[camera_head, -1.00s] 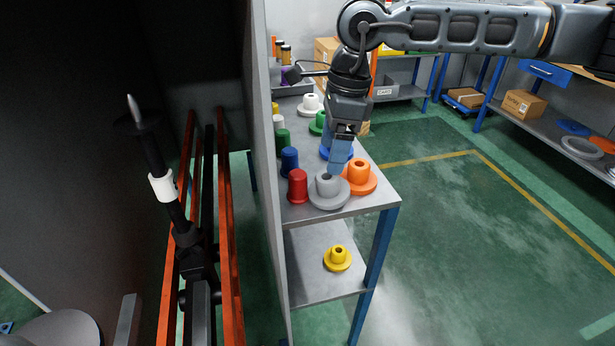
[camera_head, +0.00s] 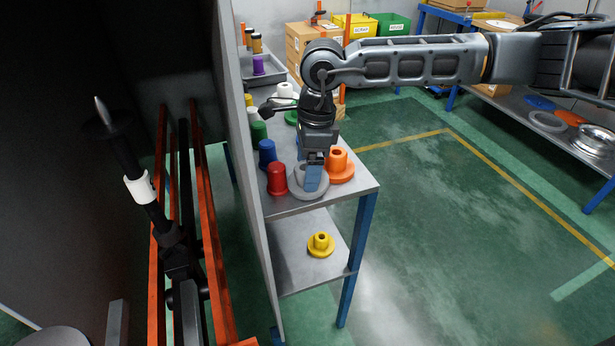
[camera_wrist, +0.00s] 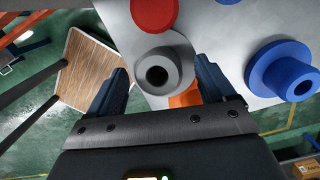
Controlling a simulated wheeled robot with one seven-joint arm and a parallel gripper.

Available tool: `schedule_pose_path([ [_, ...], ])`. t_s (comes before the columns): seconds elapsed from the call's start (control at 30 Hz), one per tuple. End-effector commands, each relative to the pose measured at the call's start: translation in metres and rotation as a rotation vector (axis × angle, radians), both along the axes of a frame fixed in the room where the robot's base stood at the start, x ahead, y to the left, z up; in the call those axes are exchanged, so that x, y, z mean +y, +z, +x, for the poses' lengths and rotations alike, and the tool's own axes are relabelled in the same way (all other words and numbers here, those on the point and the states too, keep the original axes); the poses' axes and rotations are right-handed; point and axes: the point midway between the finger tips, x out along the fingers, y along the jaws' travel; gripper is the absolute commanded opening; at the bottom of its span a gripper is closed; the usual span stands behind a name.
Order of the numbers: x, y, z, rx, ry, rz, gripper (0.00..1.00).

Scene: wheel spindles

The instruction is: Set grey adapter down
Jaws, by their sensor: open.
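The grey adapter (camera_head: 297,185), a wide flange with a hub, stands upright on the top of the shelf unit near its front edge. In the wrist view the grey adapter (camera_wrist: 178,65) shows its dark bore, with one finger on each side. My gripper (camera_head: 312,180) is open and low over the adapter; a blue finger hides part of its hub in the head view. In the wrist view my gripper (camera_wrist: 161,72) shows gaps between its fingers and the hub. Whether a finger touches the flange is hidden.
An orange adapter (camera_head: 340,168) sits close on the right, and a red cap (camera_head: 277,180) close on the left. A blue adapter (camera_wrist: 285,72) is farther back. A yellow adapter (camera_head: 320,245) is on the lower shelf (camera_head: 295,275). A grey panel (camera_head: 246,170) borders the unit's left side.

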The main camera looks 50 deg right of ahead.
Motion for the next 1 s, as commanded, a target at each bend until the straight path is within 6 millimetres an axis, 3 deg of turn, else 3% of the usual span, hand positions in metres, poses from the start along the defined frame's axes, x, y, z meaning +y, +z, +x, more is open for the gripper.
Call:
schedule_pose_path([
  [0.07, 0.0001, 0.0001, 0.0001, 0.000, 0.000, 0.000, 0.79],
  [0.77, 0.0001, 0.0006, 0.0002, -0.001, 0.000, 0.001, 0.13],
  [1.0, -0.0001, 0.0025, 0.0003, -0.001, 0.000, 0.000, 0.13],
])
